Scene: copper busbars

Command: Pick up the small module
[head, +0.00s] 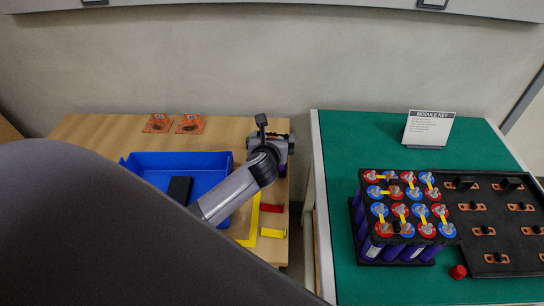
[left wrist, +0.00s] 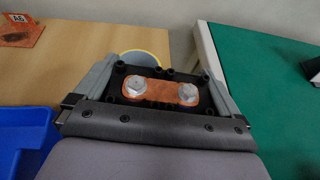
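The small module (left wrist: 160,92) has a black top plate with a copper bar and two silver bolts, seen in the left wrist view. My left gripper (left wrist: 160,72) has one grey finger on each side of it, and both appear to press on the plate's sides. In the head view my left gripper (head: 270,150) points down near the right edge of the wooden table and hides most of the module. I cannot tell whether the module is off the table. My right gripper is not in view.
A blue tray (head: 215,163) with a black item lies left of the gripper. Orange stands (head: 190,124), a red piece (head: 271,208) and a yellow piece (head: 273,233) lie nearby. The green table (head: 350,140) across a gap holds a large purple-celled pack (head: 400,215), a black board (head: 495,220) and a sign (head: 428,128).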

